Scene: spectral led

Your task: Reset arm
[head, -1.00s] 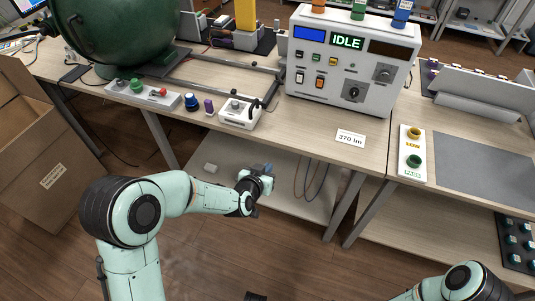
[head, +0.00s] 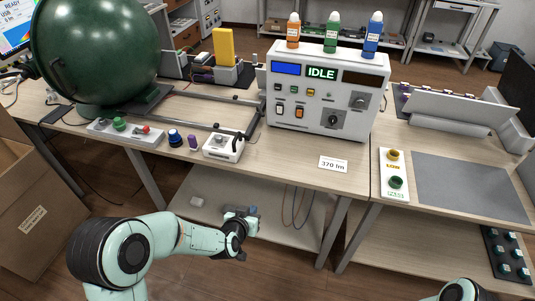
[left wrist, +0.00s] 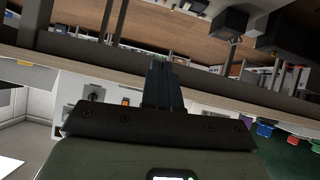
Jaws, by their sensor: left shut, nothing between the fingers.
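My left arm comes in from the lower left in the head view. Its gripper (head: 246,232) hangs in front of the table, below the tabletop edge, apart from everything on it. In the left wrist view the fingers (left wrist: 163,85) are together with nothing between them. Only a small part of my right arm shows at the bottom right edge of the head view, and its gripper is out of the picture.
The table (head: 270,172) carries a control box (head: 325,95) reading IDLE, a green sphere (head: 95,50), a white button strip (head: 125,132) and a card (head: 333,164) reading 370 lm. A cardboard box (head: 35,185) stands at the left. A LOW/PASS panel (head: 394,174) lies at the right.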

